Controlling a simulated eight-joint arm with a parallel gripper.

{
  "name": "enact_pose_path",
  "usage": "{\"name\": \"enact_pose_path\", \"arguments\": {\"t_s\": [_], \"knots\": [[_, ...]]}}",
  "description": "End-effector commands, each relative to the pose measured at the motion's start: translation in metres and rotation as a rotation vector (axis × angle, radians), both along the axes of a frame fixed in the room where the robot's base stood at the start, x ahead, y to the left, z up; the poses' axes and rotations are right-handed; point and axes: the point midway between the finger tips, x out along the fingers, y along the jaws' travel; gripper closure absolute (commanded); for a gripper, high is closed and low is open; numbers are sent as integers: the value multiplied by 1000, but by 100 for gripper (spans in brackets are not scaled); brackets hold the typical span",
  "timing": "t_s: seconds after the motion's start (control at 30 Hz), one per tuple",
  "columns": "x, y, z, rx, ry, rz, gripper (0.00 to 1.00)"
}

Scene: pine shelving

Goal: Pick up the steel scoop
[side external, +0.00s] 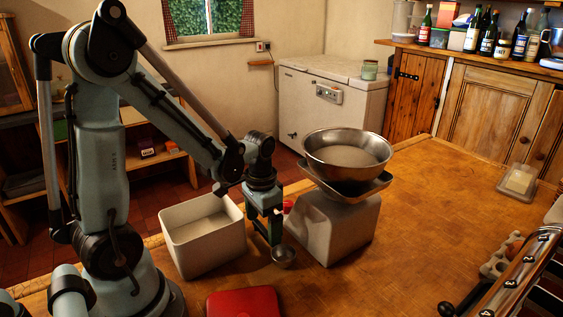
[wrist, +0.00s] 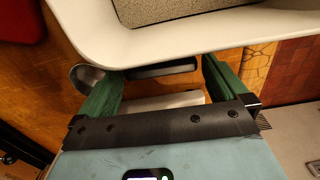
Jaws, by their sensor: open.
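The steel scoop's small round bowl (side external: 284,257) shows low beside my gripper (side external: 274,236) in the side view, between the white bin and the scale. In the wrist view the scoop's bowl (wrist: 87,76) lies just left of the left green finger, which partly covers it. My gripper (wrist: 160,82) is open there, its two green fingers spread wide. A grey bar (wrist: 160,69) shows between the fingers; I cannot tell whether it is the scoop's handle. I see no finger closed on the scoop.
A white bin (side external: 208,245) stands left of my gripper; its rim (wrist: 190,52) crosses the top of the wrist view. A scale (side external: 338,230) with a steel bowl (side external: 346,150) stands close on the right. A red flat object (side external: 243,303) lies in front.

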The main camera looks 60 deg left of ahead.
Motion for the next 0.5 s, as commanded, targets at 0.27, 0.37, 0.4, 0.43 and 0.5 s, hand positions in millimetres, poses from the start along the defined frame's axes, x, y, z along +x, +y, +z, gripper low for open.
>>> {"name": "enact_pose_path", "arguments": {"t_s": [0.27,0.37,0.4,0.43,0.5], "knots": [[0,0,-6,0,0,0,0],[0,0,-5,0,0,0,2],[0,0,-5,0,0,0,8],[0,0,-5,0,0,0,12],[0,0,-5,0,0,0,23]]}}
